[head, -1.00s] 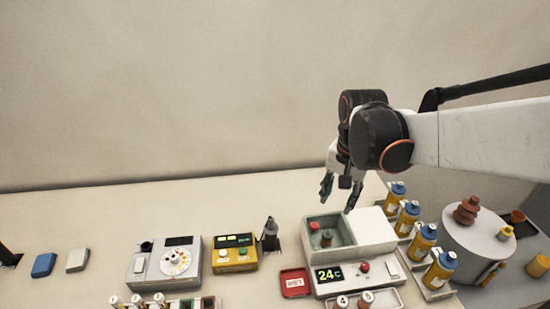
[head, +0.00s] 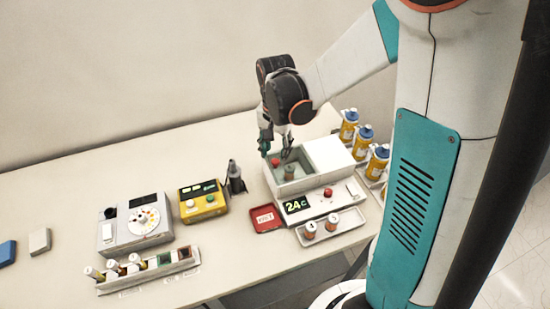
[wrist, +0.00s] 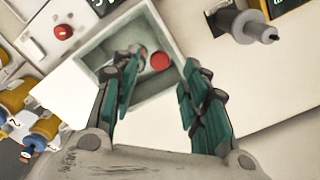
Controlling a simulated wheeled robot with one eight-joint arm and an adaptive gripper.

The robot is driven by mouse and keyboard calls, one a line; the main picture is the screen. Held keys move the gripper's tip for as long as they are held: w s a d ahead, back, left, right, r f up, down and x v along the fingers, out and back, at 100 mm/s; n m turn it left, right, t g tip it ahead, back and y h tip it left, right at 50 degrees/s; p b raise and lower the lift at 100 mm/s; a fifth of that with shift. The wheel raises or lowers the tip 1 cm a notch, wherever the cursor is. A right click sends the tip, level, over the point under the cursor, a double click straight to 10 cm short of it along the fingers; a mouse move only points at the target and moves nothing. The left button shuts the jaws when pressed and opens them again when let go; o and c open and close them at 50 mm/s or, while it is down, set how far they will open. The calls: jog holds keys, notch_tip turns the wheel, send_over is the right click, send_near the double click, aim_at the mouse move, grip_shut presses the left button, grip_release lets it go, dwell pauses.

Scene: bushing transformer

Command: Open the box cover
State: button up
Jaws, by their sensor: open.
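The box is a white-grey unit with an open, green-lined compartment (head: 312,183) on its left part. A flat white cover (head: 330,155) lies on its right part, leaving the compartment uncovered. Inside the compartment stand a red-topped piece and a brownish cylinder (head: 290,172). In the wrist view the compartment (wrist: 95,50) is beyond my fingers, with the red top (wrist: 160,62) between them; the white cover also shows (wrist: 68,90). My gripper (head: 276,153) is open and empty, pointing down over the compartment's back left part. Whether a finger touches the rim cannot be told.
A "24°C" display (head: 297,205) and red knob front the box. Several yellow bottles (head: 363,140) stand close on its right. A red tray (head: 266,218), a dark tool in a holder (head: 235,177) and a yellow meter (head: 202,201) are left. The table behind is clear.

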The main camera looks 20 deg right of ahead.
aim_at(276, 161)
jog(key=shift+f, duration=1.75)
jog(key=shift+d, duration=0.1)
grip_shut()
